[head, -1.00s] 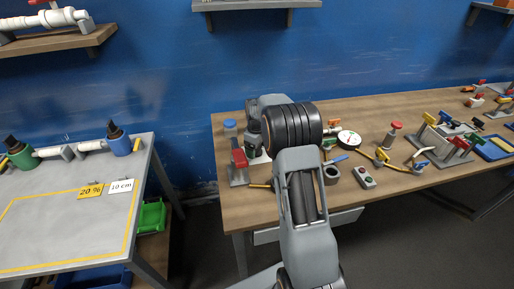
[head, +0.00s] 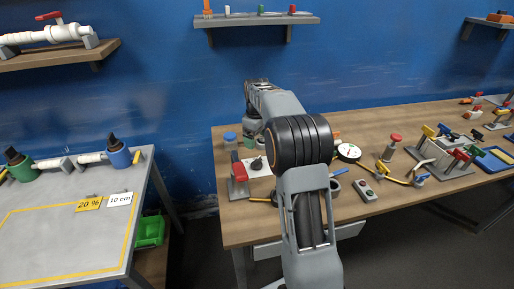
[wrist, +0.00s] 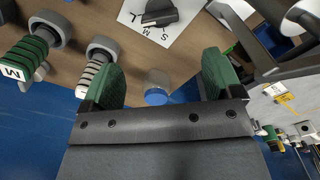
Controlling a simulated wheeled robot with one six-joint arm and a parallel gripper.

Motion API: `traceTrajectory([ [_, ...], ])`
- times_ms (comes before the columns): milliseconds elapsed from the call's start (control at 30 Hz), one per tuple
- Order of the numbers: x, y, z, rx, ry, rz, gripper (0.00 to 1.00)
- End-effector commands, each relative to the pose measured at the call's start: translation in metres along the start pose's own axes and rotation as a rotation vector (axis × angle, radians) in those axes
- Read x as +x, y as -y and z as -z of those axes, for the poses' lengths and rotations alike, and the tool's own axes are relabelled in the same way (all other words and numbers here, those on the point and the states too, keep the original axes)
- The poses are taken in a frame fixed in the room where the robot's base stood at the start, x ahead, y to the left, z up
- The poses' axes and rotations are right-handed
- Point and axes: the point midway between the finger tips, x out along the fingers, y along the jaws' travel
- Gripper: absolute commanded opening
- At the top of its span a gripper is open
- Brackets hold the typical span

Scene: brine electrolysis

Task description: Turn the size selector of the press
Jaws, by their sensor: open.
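The size selector is a black knob (wrist: 160,10) on a white plate (wrist: 178,30) marked with letters, S and M among them, at the top of the wrist view. In the head view the knob (head: 257,163) stands on its plate (head: 268,172) at the left part of the long bench. My gripper (wrist: 162,78) is open, its two green-padded fingers apart with nothing held. The knob lies beyond the fingertips, apart from them. In the head view my gripper's fingers cannot be made out behind the arm.
A blue-capped cylinder (wrist: 157,88) shows between the fingers in the wrist view. Green and pale ribbed parts (wrist: 30,55) stand at its left, one marked M. A red-topped grey stand (head: 238,172) is beside the plate. A gauge (head: 349,152) and control box (head: 365,190) stand further right.

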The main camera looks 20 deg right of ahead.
Motion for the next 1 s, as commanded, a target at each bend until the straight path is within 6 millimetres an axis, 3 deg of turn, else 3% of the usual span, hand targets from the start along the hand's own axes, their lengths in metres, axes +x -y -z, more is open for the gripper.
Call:
traceTrajectory([
  [300, -0.022, 0.0, 0.0, 0.0, 0.0, 0.0, 0.85],
  [1000, -0.022, 0.0, 0.0, 0.0, 0.0, 0.0, 0.85],
])
